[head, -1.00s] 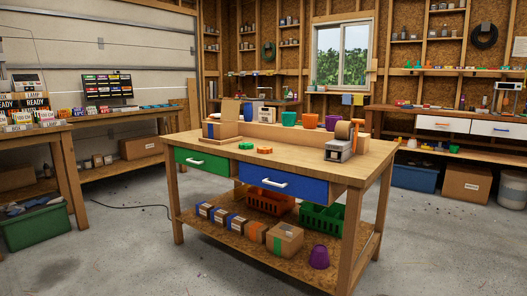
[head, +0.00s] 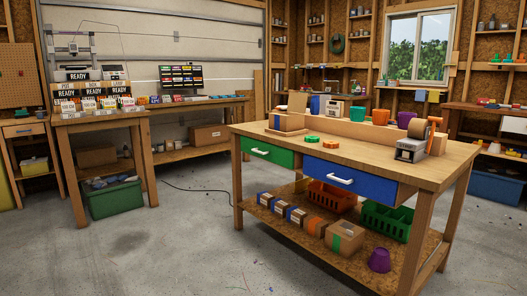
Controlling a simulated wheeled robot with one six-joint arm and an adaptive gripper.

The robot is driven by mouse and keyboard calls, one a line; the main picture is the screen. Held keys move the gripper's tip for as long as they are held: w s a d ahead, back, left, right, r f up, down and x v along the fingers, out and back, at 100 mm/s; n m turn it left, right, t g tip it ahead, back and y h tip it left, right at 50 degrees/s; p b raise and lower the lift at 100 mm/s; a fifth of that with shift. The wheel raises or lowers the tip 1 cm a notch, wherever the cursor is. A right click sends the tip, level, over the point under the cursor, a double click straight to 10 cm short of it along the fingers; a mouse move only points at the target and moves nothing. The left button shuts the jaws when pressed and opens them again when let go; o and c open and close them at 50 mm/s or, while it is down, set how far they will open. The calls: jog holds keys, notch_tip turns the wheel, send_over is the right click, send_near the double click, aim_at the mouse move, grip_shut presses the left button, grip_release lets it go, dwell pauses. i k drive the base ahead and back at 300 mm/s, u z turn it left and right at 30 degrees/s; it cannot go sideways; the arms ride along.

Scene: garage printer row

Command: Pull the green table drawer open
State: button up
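The green drawer (head: 282,155) sits under the left part of the wooden work table's top (head: 350,150). Its front looks flush with the table frame, and it has a white bar handle (head: 260,152). A blue drawer (head: 352,184) with a white handle (head: 328,176) is to its right. My gripper is not in the head view, so its state and distance from the drawer are hidden.
Open concrete floor (head: 165,235) lies in front and left of the table. A black cable (head: 190,188) lies on it. A side bench (head: 105,120) with READY signs stands left, above a green bin (head: 114,199). Boxes and crates fill the table's lower shelf (head: 385,254).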

aim_at(282, 156)
jog(key=u, duration=0.2)
jog(key=i, duration=0.3)
jog(key=u, duration=0.7)
jog(key=i, duration=1.6)
jog(key=z, duration=1.25)
jog(key=i, duration=0.4)
jog(key=z, duration=0.4)
